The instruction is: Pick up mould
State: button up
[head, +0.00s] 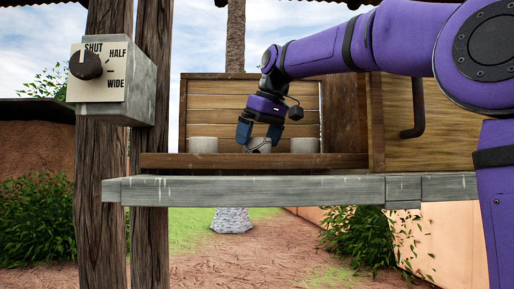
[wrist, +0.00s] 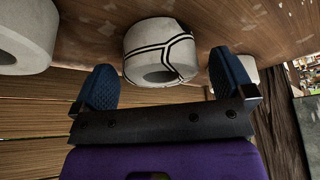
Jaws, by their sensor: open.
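Three pale, hollow cylindrical pieces stand in a row on a wooden shelf; which of them counts as the mould is not labelled. The middle one (head: 260,146) bears black line markings, clear in the wrist view (wrist: 160,52), with its round opening showing. My gripper (head: 260,136) is open over this middle piece, one blue finger on each side of it. In the wrist view my fingers (wrist: 163,80) show a gap to the piece, and nothing is held. The left piece (head: 203,145) and the right piece (head: 305,145) look plain.
The shelf has a low front board (head: 215,160), a slatted back (head: 215,95) and a wooden side wall (head: 345,115) close at the right. A grey ledge (head: 260,190) runs below. A dial box (head: 110,80) marked SHUT, HALF, WIDE is on the left post, pointing to SHUT.

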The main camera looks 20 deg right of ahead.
jog(key=shift+w+a+f, duration=0.15)
jog(key=shift+w+f, duration=0.05)
jog(key=shift+f, duration=0.35)
jog(key=c, duration=1.1)
jog(key=shift+r, duration=0.1)
